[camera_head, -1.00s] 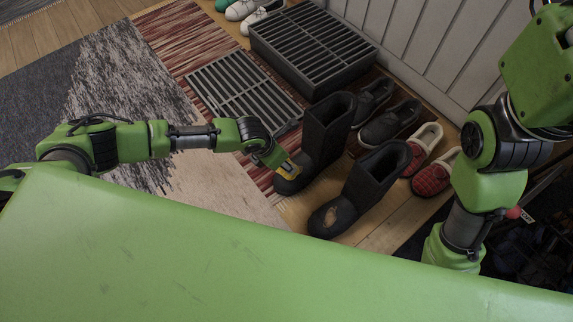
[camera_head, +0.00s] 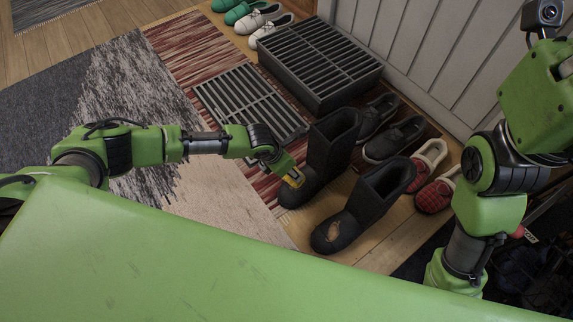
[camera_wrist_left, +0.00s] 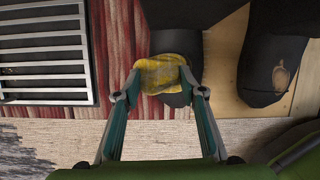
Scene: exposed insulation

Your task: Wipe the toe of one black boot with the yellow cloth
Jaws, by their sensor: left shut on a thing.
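My left gripper (camera_head: 292,178) is shut on the yellow cloth (camera_head: 294,181), at the toe of the left black boot (camera_head: 331,142). In the left wrist view, the yellow checked cloth (camera_wrist_left: 160,72) hangs between the fingertips and covers most of that boot's toe (camera_wrist_left: 178,99). It looks to be against the toe, but firm contact cannot be told. The right black boot (camera_head: 376,193) stands upright beside it, with a pale brown patch (camera_head: 333,231) on its toe; this patch also shows in the left wrist view (camera_wrist_left: 281,76). My right gripper is not in view.
Dark shoes (camera_head: 395,138) and red slippers (camera_head: 434,190) stand behind the boots by the wall. A black slatted rack (camera_head: 318,60) and a flat grate (camera_head: 250,103) lie beyond the left boot. Rugs (camera_head: 130,80) cover the floor at left.

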